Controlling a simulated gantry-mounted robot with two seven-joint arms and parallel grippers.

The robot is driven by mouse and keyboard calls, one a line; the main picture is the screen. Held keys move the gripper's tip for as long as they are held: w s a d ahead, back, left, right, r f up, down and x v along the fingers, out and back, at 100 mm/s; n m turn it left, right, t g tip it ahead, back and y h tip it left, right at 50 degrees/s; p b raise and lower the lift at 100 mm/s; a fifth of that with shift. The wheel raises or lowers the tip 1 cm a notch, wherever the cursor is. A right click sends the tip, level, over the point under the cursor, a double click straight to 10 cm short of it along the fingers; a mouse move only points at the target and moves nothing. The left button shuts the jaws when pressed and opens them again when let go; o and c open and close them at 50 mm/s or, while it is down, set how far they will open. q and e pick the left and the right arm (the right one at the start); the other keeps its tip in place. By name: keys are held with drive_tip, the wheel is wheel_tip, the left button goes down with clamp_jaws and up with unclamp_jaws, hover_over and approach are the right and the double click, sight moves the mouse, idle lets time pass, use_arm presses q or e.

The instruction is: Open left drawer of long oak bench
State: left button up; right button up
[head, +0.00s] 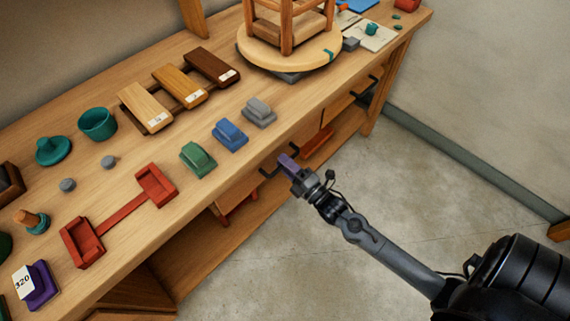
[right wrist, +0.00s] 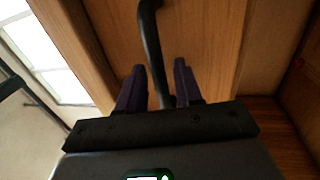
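The long oak bench (head: 120,235) runs diagonally across the head view. Its left drawer front (head: 245,186) lies under the top edge and carries a black bar handle (head: 267,172). I see no clear gap showing the drawer pulled out. My right gripper (head: 288,163) is at this handle, its purple fingers partly covering it. In the right wrist view, the handle (right wrist: 151,40) runs down between the two fingers (right wrist: 159,66), with the wooden drawer front (right wrist: 208,40) behind. The fingers are apart, with a visible gap beside the handle. My left gripper is out of view.
A second black handle (head: 366,92) is farther right on the bench. Red items (head: 317,143) lie on the lower shelf. Blocks, a teal cup (head: 97,123) and a stool (head: 287,25) on a round board stand on top. The floor (head: 430,160) in front is clear.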

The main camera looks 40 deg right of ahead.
drive_tip(key=shift+w, duration=0.15)
clamp_jaws()
idle(0.4)
